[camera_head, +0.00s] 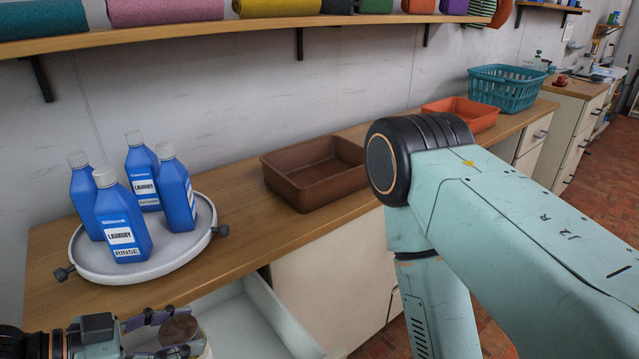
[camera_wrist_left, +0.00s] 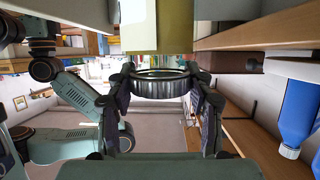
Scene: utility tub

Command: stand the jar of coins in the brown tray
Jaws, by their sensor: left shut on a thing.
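The brown tray (camera_head: 300,185) sits on the wooden counter in the head view, and its inside looks empty. My left gripper (camera_head: 168,335) is at the bottom left, in front of the counter and over the open drawer. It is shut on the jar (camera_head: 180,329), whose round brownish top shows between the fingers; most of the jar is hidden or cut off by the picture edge. In the left wrist view a dark ribbed round rim (camera_wrist_left: 160,85) sits between the fingers. I cannot make out coins. My right arm crosses the head view at right; its gripper is out of view.
A round grey turntable (camera_head: 150,262) with several blue bottles stands left of the tray. A pale drawer (camera_head: 250,322) is open below the counter. A red tray (camera_head: 462,116) and teal basket (camera_head: 505,90) stand farther right. A shelf (camera_head: 270,35) with rolled towels hangs above.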

